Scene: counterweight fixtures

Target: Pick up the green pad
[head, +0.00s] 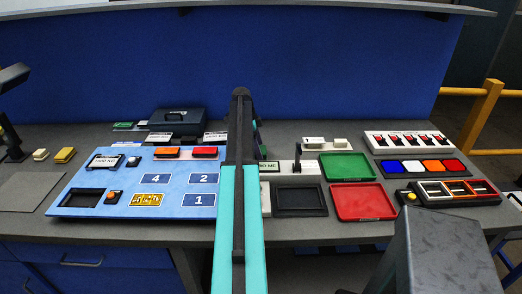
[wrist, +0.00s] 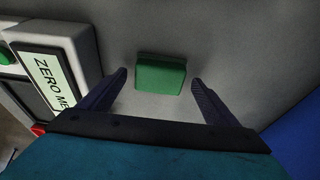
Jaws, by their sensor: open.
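The green pad (wrist: 160,74) is a small block on the grey surface, in the upper middle of the wrist view. My gripper (wrist: 159,77) is open, with one dark finger on either side of the pad and clear gaps between. The fingers appear apart from the pad; their height above the surface is hard to judge. In the head view my arm covers the middle of the counter, and I cannot make out the pad there for certain.
A white device with a "ZERO ME" label (wrist: 51,82) stands left of the pad. The counter also holds a green tray (head: 347,166), a red tray (head: 362,202), a blue numbered panel (head: 130,181) and a dark box (head: 177,120). A blue wall rises behind.

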